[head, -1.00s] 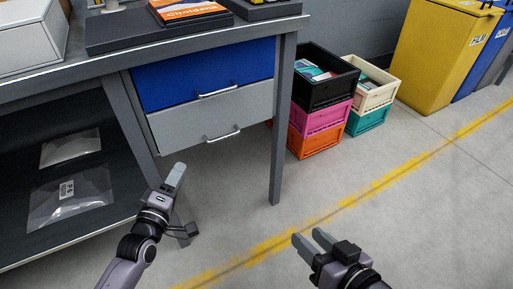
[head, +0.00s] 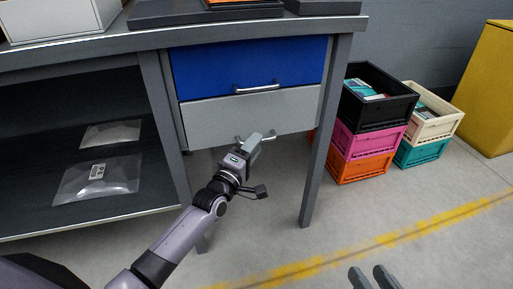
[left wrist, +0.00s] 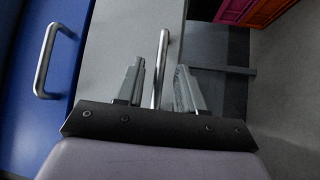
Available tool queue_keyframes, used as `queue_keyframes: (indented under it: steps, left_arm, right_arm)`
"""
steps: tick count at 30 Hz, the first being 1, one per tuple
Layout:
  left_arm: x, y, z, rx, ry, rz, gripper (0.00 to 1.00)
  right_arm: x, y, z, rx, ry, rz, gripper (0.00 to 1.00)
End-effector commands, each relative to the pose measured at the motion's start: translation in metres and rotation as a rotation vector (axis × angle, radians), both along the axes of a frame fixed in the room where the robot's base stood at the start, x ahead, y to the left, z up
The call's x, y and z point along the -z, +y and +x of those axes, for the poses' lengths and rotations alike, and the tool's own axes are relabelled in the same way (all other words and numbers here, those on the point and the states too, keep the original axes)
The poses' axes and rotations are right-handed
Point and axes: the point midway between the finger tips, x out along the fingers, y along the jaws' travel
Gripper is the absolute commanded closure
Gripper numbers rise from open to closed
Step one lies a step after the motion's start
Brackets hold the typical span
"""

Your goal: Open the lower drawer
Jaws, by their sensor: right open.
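The lower drawer (head: 213,122) has a grey front and is shut, under the blue upper drawer (head: 215,72). Its metal bar handle (left wrist: 162,62) runs between the two fingers of my left gripper (left wrist: 160,88) in the left wrist view. The fingers are apart, with gaps to the bar on both sides. In the head view my left gripper (head: 256,143) is at the lower drawer's handle and partly hides it. My right gripper (head: 372,277) is open and empty at the bottom edge, over the floor.
A table leg (head: 325,140) stands right of the drawers. Stacked crates, with a black one (head: 375,112) on top, stand further right. Clear bags lie on the lower shelf (head: 25,200) at left. The floor in front is clear.

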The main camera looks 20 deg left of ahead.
Motion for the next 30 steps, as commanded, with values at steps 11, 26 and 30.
queue_keyframes:
  steps: [11,26,30]
  left_arm:
    - [-0.002,-0.003,0.0135,0.001,0.001,0.0,0.62]
    - [-0.0018,-0.0025,0.0126,0.001,0.001,0.0,1.0]
    - [-0.0019,-0.0003,0.0097,0.001,0.002,0.001,1.0]
  right_arm:
    - [-0.0007,-0.0041,-0.0014,0.007,-0.03,-0.023,0.57]
    - [-0.001,-0.0039,-0.0016,0.007,-0.028,-0.02,0.57]
    - [-0.0021,-0.0031,-0.002,0.004,-0.022,-0.015,0.57]
